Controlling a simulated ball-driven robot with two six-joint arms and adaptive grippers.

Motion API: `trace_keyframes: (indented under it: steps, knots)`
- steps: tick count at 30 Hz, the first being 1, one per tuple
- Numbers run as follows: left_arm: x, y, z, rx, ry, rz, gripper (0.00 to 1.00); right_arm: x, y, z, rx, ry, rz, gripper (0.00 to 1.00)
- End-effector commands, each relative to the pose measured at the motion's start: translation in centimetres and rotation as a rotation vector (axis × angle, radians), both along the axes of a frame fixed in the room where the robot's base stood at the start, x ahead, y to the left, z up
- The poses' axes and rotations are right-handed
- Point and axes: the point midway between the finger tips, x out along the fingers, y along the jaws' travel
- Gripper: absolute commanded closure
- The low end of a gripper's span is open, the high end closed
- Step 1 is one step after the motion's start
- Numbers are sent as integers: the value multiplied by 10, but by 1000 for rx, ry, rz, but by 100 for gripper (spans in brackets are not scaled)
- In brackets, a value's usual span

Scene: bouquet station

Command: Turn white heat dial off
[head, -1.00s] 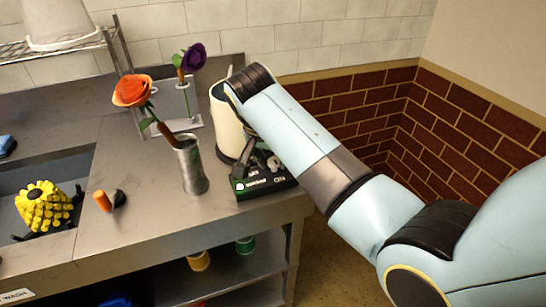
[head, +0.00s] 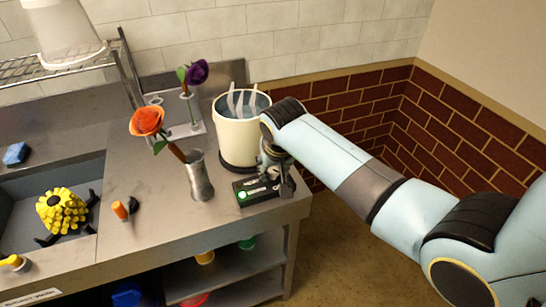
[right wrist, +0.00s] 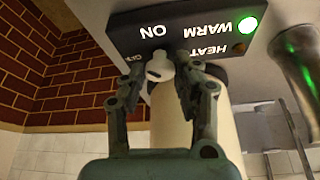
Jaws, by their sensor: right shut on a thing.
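The white heat dial (right wrist: 160,67) sits on a black control panel (right wrist: 125,35) lettered ON, WARM and HEAT, with a partly hidden OFF. My right gripper (right wrist: 158,82) is shut on the dial, one finger on each side. A green lamp (right wrist: 248,25) by WARM is lit; a brownish lamp (right wrist: 238,50) by HEAT looks dark. In the head view the panel (head: 246,194) lies at the counter's right end, in front of a cream pot (head: 238,131), and my right gripper (head: 268,172) covers the dial. I cannot tell the dial's exact setting. My left gripper is not in view.
A metal vase (head: 199,178) with an orange flower (head: 147,121) stands just left of the panel. A purple flower (head: 198,71) stands behind it. Pale wisps like steam (head: 243,101) rise from the pot. A yellow brush-like thing (head: 62,212) is in the sink.

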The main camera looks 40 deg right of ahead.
Motion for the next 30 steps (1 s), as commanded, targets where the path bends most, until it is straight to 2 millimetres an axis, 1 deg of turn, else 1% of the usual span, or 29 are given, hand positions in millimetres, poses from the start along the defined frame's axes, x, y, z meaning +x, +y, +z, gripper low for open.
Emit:
trace_keyframes:
  steps: [1,3,10,21,30]
  knots:
    - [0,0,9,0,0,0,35,-2,-1,3,-1,4,41,100]
    - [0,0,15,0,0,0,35,-2,-1,3,1,4,107,100]
    - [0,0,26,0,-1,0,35,-2,-3,1,0,2,325,100]
    - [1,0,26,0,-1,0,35,-1,-5,-1,1,1,663,100]
    - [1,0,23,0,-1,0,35,0,-6,-2,2,1,861,100]
